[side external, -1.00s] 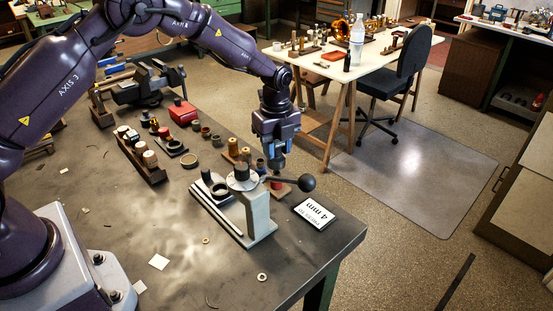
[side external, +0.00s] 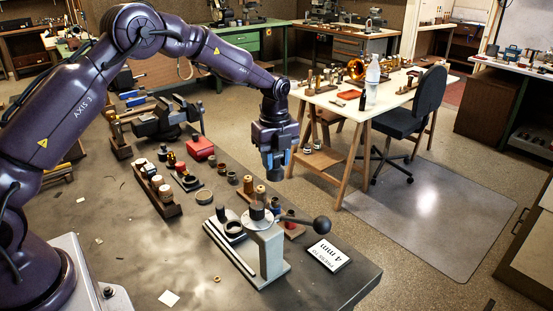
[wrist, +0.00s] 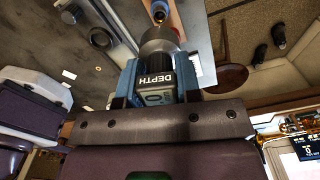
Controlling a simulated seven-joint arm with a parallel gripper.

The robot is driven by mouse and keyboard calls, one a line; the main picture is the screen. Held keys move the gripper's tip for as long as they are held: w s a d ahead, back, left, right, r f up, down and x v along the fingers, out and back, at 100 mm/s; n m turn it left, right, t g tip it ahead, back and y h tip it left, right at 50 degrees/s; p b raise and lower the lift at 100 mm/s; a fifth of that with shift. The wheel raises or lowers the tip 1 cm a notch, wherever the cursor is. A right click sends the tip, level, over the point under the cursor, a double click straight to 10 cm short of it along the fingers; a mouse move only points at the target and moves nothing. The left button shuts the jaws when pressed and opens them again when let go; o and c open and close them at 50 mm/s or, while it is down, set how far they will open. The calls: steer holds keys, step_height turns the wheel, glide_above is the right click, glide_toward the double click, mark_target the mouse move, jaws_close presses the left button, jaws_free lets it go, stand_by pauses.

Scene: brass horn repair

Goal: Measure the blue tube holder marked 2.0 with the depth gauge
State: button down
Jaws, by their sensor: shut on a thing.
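My gripper (side external: 274,160) hangs in the air above the bench's far right edge, behind the press. In the wrist view its blue fingers are shut on the depth gauge (wrist: 155,80), a dark and grey body lettered DEPTH with a round metal end. Beyond that end, a small dark blue and brass piece (wrist: 160,12) shows at the top of the wrist view; it may be the blue tube holder. I cannot read a 2.0 mark on either.
The press (side external: 268,248), with a black ball lever (side external: 321,225), stands close in front. A card (side external: 328,255) reading 4 mm lies to its right. A wooden rack (side external: 153,188), a red box (side external: 200,148) and a vise (side external: 165,118) stand left. The near bench is mostly clear.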

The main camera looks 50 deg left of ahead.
glide_above(275, 199)
steer(key=shift+f, duration=2.4)
steer(key=shift+f, duration=1.9)
steer(key=shift+c, duration=2.1)
jaws_free()
steer(key=shift+r, duration=0.1)
steer(key=shift+r, duration=3.45)
